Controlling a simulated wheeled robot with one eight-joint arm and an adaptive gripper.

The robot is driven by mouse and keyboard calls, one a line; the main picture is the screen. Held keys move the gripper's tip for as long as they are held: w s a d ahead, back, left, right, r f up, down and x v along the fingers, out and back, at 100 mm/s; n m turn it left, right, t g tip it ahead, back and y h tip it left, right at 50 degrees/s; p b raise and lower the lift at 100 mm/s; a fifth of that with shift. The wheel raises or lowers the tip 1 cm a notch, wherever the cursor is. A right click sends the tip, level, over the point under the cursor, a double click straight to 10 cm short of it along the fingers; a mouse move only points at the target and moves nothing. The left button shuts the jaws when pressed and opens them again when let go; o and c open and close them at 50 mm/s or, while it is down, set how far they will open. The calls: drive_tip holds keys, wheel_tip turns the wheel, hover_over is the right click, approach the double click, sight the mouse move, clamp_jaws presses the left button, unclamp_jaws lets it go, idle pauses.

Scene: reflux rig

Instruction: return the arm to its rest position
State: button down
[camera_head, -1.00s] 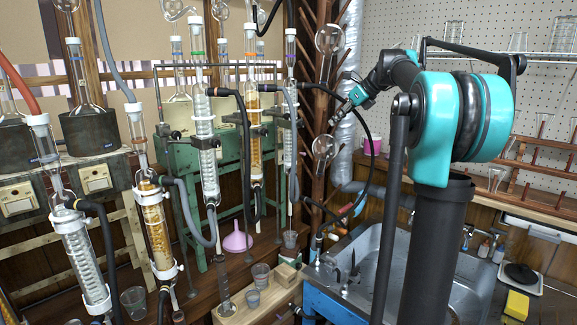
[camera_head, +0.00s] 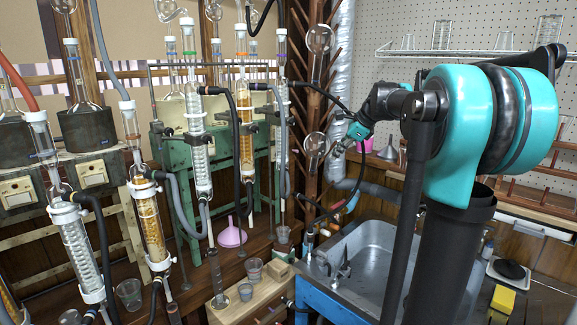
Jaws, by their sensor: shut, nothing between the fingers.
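My arm, with turquoise and black links, stands on the right in front of the sink. Its forearm reaches left and down to my gripper (camera_head: 336,148), which is small and dark with a turquoise band at the wrist. The gripper is shut and empty, in the air in front of the wooden drying rack. In the picture it overlaps the rack's pegs and is close to a hanging round flask (camera_head: 315,142). I cannot tell how far apart they are in depth.
The metal sink (camera_head: 375,255) lies below the arm. Glass condensers (camera_head: 198,145) and black hoses fill the left and middle. A pink funnel (camera_head: 231,236) and small beakers (camera_head: 253,267) stand on the wooden bench. A wire shelf (camera_head: 470,53) with glassware is at upper right.

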drive_tip(key=s+d+f+n+h, duration=0.3)
drive_tip(key=s+f+n, duration=1.6)
drive_tip(key=s+f, duration=1.4)
drive_tip(key=shift+n+g+h, duration=0.4)
drive_tip(key=shift+h, duration=0.8)
